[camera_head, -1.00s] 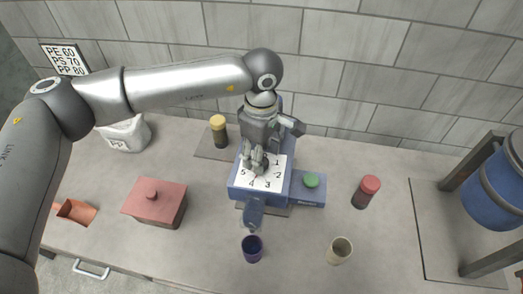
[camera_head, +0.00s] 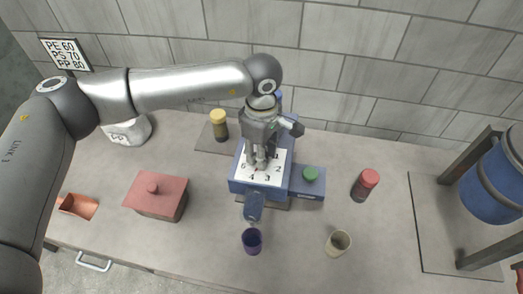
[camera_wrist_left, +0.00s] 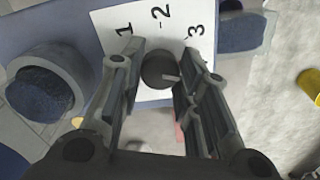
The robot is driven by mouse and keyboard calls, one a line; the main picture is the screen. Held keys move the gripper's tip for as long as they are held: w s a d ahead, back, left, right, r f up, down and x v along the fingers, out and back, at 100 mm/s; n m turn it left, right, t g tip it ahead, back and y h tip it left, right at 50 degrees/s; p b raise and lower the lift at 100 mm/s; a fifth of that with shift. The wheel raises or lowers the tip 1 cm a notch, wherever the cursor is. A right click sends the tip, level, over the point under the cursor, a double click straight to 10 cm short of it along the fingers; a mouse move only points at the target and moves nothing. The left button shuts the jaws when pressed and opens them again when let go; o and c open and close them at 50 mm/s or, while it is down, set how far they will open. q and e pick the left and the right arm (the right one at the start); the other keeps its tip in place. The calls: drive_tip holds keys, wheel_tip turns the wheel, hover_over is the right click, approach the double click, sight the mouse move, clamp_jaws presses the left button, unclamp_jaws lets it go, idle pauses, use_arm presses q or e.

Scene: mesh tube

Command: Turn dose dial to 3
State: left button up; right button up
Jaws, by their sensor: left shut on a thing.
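The blue dosing machine (camera_head: 240,187) stands mid-counter with a white numbered dial plate (camera_head: 275,179) on its sloped top. My left gripper (camera_head: 260,165) reaches down over the plate and mostly hides the knob in the head view. In the left wrist view the dark round dial knob (camera_wrist_left: 158,68) sits between my two fingers (camera_wrist_left: 152,92), which are shut on it. The numbers 1, 2 and 3 show around the knob on the plate (camera_wrist_left: 150,20). A light mark on the knob points to the right of the picture; its exact number is unclear. My right gripper is not in view.
A green button (camera_head: 310,174) is on the machine's right side. A purple cup (camera_head: 252,242) stands before its spout (camera_head: 254,207). A beige cup (camera_head: 338,243), red-capped jar (camera_head: 366,185), yellow-capped jar (camera_head: 219,126) and red lidded box (camera_head: 157,195) stand around it.

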use_arm(q)
drive_tip(key=shift+f+n+b, duration=0.1)
drive_tip(key=shift+n+b, duration=0.2)
drive_tip(key=shift+b, duration=0.25)
drive_tip(key=n+b, duration=0.7)
drive_tip(key=b, duration=0.5)
drive_tip(key=shift+r+n+b, duration=0.2)
drive_tip(key=shift+n+b, duration=0.85)
drive_tip(key=shift+n, duration=0.25)
drive_tip(key=o, duration=0.9)
drive_tip(key=shift+o, duration=0.7)
wheel_tip(320, 180, up, 12)
